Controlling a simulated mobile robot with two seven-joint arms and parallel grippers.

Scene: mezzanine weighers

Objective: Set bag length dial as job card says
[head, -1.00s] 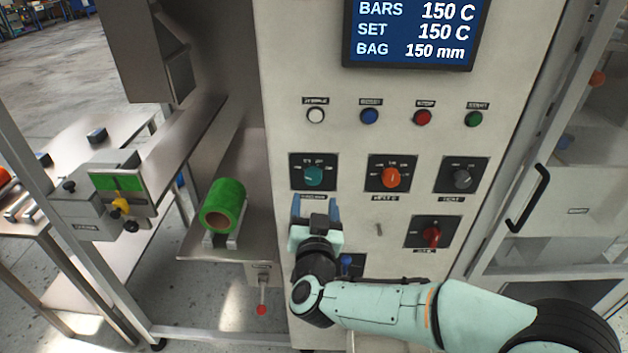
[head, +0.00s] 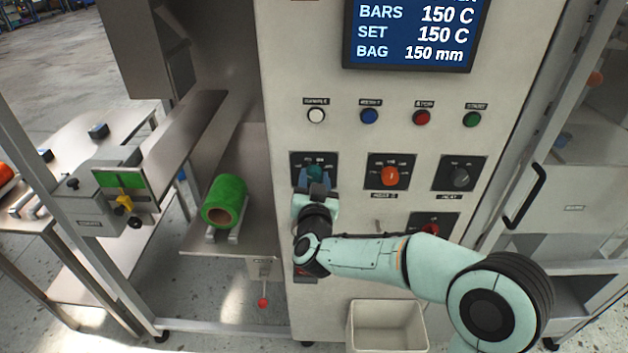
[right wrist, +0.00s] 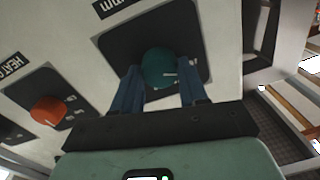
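The teal dial (head: 314,173) sits on a black plate at the left of the dial row on the machine panel. In the right wrist view the dial (right wrist: 159,68) has a pale pointer mark, and its plate label ends in "mm". My right gripper (head: 315,183) is at this dial. Its blue fingers (right wrist: 160,88) stand open, one on each side of the dial, with a small gap showing. The display (head: 415,33) reads BARS 150 C, SET 150 C and BAG 150 mm. I see no readable job card. My left gripper is not in view.
An orange dial (head: 390,176) and a grey dial (head: 461,178) are to the right on the panel. White, blue, red and green buttons (head: 472,119) are above. A green film roll (head: 223,201) lies at left. A cream bin (head: 388,325) stands below.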

